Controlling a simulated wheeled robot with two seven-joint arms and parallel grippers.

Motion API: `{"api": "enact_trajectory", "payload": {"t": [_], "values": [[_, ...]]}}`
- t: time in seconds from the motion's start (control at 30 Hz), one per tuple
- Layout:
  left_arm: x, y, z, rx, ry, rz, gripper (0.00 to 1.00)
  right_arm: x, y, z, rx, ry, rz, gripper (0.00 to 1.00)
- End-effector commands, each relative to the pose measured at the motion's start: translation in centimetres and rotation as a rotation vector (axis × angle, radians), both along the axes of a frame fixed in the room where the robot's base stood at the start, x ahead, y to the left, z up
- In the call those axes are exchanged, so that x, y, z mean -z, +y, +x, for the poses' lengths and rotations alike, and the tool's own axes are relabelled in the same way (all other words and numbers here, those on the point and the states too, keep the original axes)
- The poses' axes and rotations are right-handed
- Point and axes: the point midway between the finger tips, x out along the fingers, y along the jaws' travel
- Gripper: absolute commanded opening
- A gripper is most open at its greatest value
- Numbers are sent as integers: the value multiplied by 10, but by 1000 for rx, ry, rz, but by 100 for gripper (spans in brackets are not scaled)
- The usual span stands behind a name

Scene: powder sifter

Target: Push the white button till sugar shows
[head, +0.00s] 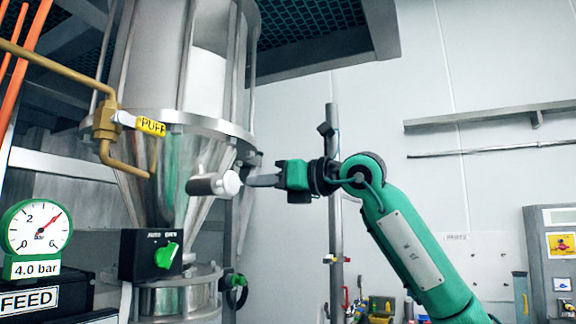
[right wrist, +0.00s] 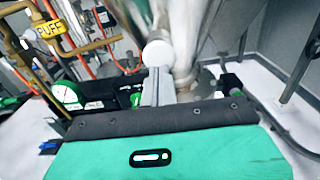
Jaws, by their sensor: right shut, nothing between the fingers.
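The white button (head: 231,183) is a round white cap on the end of a short grey cylinder (head: 203,185) on the front of the sifter's cone. My right gripper (head: 250,181) is shut and empty, its fingertips at the right side of the button. In the right wrist view the shut fingers (right wrist: 157,72) point at the white button (right wrist: 157,53) and overlap its lower edge. I cannot tell for certain whether they touch it. No sugar shows in either view. My left gripper is not in view.
A brass valve with a yellow PUFF handle (head: 151,126) sits left of the cone. A black box with a green AUTO knob (head: 166,255) is below the button.

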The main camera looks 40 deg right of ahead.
Motion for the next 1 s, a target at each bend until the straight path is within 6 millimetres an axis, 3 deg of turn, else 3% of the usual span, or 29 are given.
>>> {"api": "enact_trajectory", "payload": {"t": [0.03, 0.3, 0.77, 1.0], "values": [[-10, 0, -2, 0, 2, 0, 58, -4, 4, 7, 0, 1, -1, 0], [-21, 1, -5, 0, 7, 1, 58, -2, 15, 26, 0, -1, 1, 0], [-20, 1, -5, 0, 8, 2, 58, 0, 17, 29, 0, -1, 1, 0], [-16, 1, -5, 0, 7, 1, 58, 1, 28, 47, -1, 1, 1, 0]]}}
